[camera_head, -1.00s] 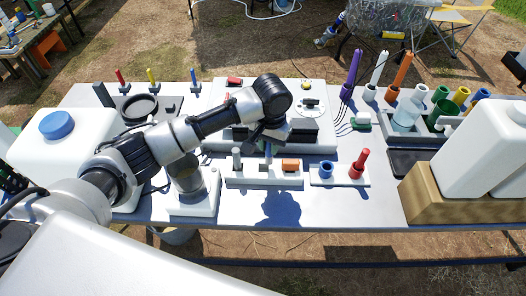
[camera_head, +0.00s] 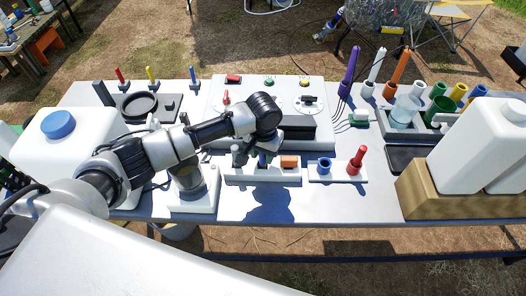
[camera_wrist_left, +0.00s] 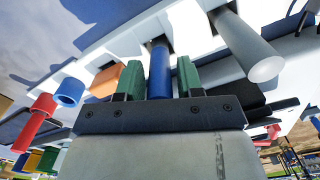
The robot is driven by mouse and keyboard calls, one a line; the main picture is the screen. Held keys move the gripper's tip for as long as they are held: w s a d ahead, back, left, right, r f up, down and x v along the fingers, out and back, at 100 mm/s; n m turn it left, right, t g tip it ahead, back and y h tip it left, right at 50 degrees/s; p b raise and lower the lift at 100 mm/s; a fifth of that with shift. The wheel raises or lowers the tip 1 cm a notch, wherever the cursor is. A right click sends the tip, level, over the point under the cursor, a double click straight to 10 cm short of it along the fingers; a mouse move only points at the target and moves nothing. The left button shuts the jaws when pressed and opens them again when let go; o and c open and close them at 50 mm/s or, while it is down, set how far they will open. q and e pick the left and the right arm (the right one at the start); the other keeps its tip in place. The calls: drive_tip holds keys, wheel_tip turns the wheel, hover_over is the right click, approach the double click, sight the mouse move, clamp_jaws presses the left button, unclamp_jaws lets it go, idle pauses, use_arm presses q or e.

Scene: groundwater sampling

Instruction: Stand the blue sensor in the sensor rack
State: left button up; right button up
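The blue sensor (camera_wrist_left: 160,72) stands upright in a white block (camera_head: 234,176), between the green-padded fingers of my left gripper (camera_wrist_left: 160,80). The gripper has come down over it from above. Narrow gaps seem to show beside the sensor, so the fingers look open around it. In the head view the left gripper (camera_head: 265,150) hides most of the sensor. To the right, a white rack (camera_head: 340,179) has an empty blue holder (camera_head: 325,164) and a red sensor (camera_head: 358,158) standing in a red holder. My right gripper is out of view.
A grey cylinder (camera_wrist_left: 245,45) and an orange block (camera_head: 290,161) share the white block with the sensor. A panel with dials (camera_head: 268,95) lies behind. Tall purple, white and orange probes (camera_head: 398,70) stand at the back right. The table front is clear.

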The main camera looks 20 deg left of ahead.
use_arm(q)
drive_tip(key=shift+o, duration=0.6)
wheel_tip(320, 180, up, 11)
drive_tip(key=shift+r+b, duration=0.1)
drive_tip(key=shift+b, duration=0.5)
drive_tip(key=shift+r, duration=0.55)
